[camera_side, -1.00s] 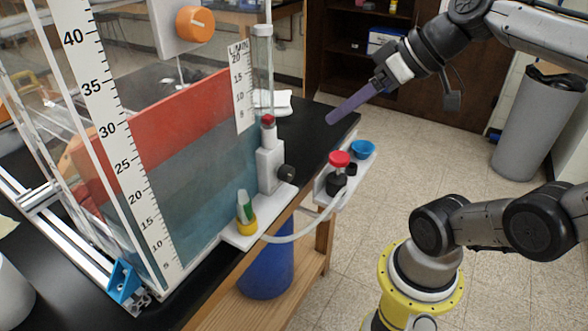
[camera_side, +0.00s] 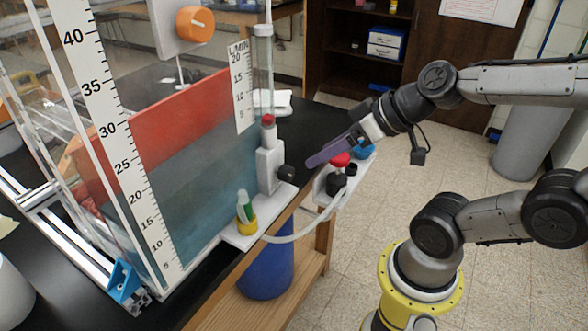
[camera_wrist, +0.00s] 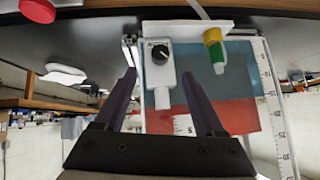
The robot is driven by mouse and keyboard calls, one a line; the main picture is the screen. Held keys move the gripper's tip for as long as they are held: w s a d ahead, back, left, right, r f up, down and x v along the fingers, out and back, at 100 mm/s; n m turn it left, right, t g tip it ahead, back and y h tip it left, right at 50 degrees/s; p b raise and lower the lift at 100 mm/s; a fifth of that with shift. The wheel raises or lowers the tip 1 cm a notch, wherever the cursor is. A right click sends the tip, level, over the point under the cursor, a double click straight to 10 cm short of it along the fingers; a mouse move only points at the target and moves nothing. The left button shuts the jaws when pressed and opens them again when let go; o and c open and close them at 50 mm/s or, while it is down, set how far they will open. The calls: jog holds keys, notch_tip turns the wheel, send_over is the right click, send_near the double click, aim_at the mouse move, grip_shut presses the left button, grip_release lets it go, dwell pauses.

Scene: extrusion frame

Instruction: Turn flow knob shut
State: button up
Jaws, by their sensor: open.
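The flow knob (camera_side: 286,173) is a small black knob low on the white flowmeter block (camera_side: 268,170), beside the tank. In the wrist view the flow knob (camera_wrist: 160,54) faces the camera and shows a white pointer line. My gripper (camera_side: 309,163) has long purple fingers and is just right of and slightly above the knob, apart from it. In the wrist view my gripper (camera_wrist: 160,72) is open with nothing between its fingers, and the knob appears framed between and beyond the tips.
A red-topped black valve (camera_side: 338,178) and a blue cup (camera_side: 366,152) sit on a side shelf close under my gripper. A yellow-based vial (camera_side: 246,222) stands on the tank's ledge, with a clear hose (camera_side: 300,233) in front. An orange knob (camera_side: 195,24) is high on the panel.

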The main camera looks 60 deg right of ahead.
aim_at(292, 171)
jog(key=shift+x, duration=4.6)
grip_shut()
